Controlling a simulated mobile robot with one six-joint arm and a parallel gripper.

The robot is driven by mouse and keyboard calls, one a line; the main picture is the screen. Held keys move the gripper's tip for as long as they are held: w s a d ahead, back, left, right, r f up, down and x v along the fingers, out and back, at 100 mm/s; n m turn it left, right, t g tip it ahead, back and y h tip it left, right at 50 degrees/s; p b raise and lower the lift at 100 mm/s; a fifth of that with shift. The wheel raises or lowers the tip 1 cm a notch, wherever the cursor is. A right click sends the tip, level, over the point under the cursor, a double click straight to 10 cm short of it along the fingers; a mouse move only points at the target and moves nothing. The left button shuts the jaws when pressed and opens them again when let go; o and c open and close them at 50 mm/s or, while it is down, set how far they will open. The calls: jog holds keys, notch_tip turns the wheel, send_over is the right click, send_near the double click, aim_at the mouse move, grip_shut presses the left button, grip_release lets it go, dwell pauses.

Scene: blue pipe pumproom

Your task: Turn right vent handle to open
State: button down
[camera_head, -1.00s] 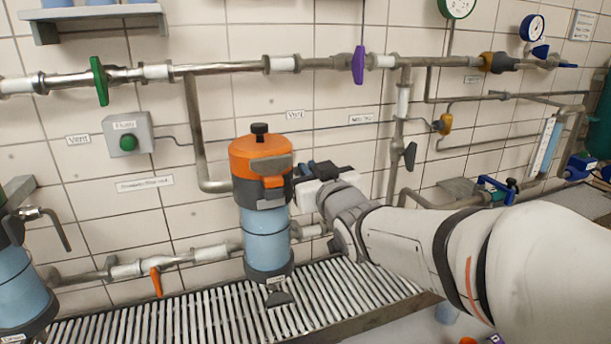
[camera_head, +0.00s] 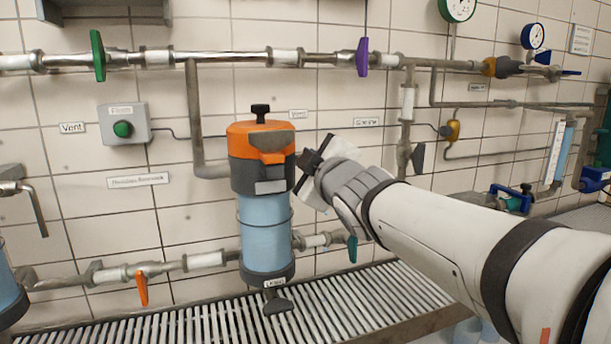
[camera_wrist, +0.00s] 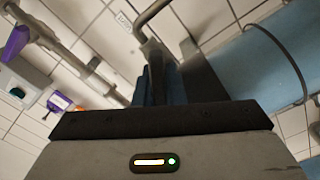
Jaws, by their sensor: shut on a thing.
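A blue filter housing (camera_head: 265,225) with an orange top (camera_head: 258,135) stands upright above the grated drain. My gripper (camera_head: 306,162) is at the upper right side of this housing, with its wrist rolled at a slant. The right vent handle is mostly hidden behind my gripper in the head view. In the wrist view my dark fingers (camera_wrist: 158,85) are shut on the handle, beside a bent metal tube (camera_wrist: 145,18) and the blue housing (camera_wrist: 275,65). Just how the fingers sit on the handle is hard to see.
A purple handle (camera_head: 362,57) and a green handle (camera_head: 97,56) sit on the upper pipe. An orange handle (camera_head: 142,288) is on the lower pipe, left of the housing. The drain grate (camera_head: 345,300) runs below. A wall box with a green button (camera_head: 123,129) is at left.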

jog(key=n+b, duration=0.2)
jog(key=n, duration=0.1)
jog(key=shift+a+f+n, duration=0.1)
jog(key=shift+f+n, duration=0.2)
jog(key=shift+f, duration=0.05)
jog(key=shift+n+b, duration=0.7)
jog(key=shift+n, duration=1)
jog(key=shift+f, duration=0.1)
jog(key=c, duration=1.5)
grip_release()
